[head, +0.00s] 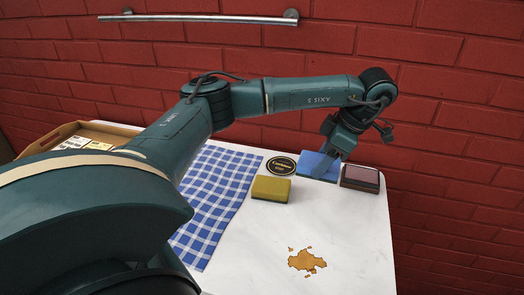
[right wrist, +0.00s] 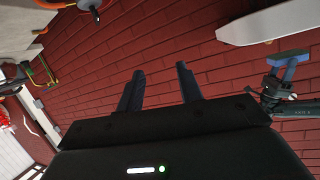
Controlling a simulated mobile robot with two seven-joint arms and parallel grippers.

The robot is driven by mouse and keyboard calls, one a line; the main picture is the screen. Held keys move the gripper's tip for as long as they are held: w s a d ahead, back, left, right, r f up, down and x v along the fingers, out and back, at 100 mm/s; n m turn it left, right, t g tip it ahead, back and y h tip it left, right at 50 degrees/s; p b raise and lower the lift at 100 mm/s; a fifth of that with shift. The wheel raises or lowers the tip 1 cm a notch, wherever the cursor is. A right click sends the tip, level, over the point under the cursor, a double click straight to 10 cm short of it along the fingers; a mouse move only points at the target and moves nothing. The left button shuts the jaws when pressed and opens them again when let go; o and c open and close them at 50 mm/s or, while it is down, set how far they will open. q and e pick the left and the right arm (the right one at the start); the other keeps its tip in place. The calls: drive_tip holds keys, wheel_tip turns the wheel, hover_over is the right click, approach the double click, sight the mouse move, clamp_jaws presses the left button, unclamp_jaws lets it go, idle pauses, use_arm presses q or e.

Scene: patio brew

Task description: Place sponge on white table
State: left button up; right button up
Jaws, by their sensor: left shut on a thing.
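A blue sponge (head: 311,163) is in my left gripper (head: 326,166), over the far right part of the white table (head: 240,275). The left gripper is shut on it, and the fingers hide part of it. In the right wrist view, the blue sponge (right wrist: 290,57) shows in the left gripper with a gap between it and the white table (right wrist: 265,22). A yellow-green sponge (head: 271,188) lies on the table, left of and nearer than the blue one. My right gripper (right wrist: 160,80) is open and empty, with its two dark fingers well apart.
A dark reddish-brown block (head: 360,178) is right beside the blue sponge. A round black coaster (head: 281,166) lies to its left. A blue checked cloth (head: 212,195) covers the table's left part. A brown spill (head: 306,261) is at the front. A wooden tray (head: 55,137) is far left.

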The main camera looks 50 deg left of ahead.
use_arm(q)
wheel_tip(320, 180, down, 5)
drive_tip(key=shift+d+f+b, duration=0.1)
drive_tip(key=shift+f+b, duration=0.1)
drive_tip(key=shift+b, duration=0.7)
drive_tip(key=shift+f, duration=2.3)
use_arm(e)
drive_tip(key=shift+s+d+r+t, duration=0.1)
drive_tip(key=shift+s+d+t, duration=0.2)
drive_tip(key=shift+d, duration=0.05)
use_arm(q)
drive_tip(key=o, duration=0.9)
drive_tip(key=shift+f, duration=0.1)
drive_tip(key=shift+o, duration=0.2)
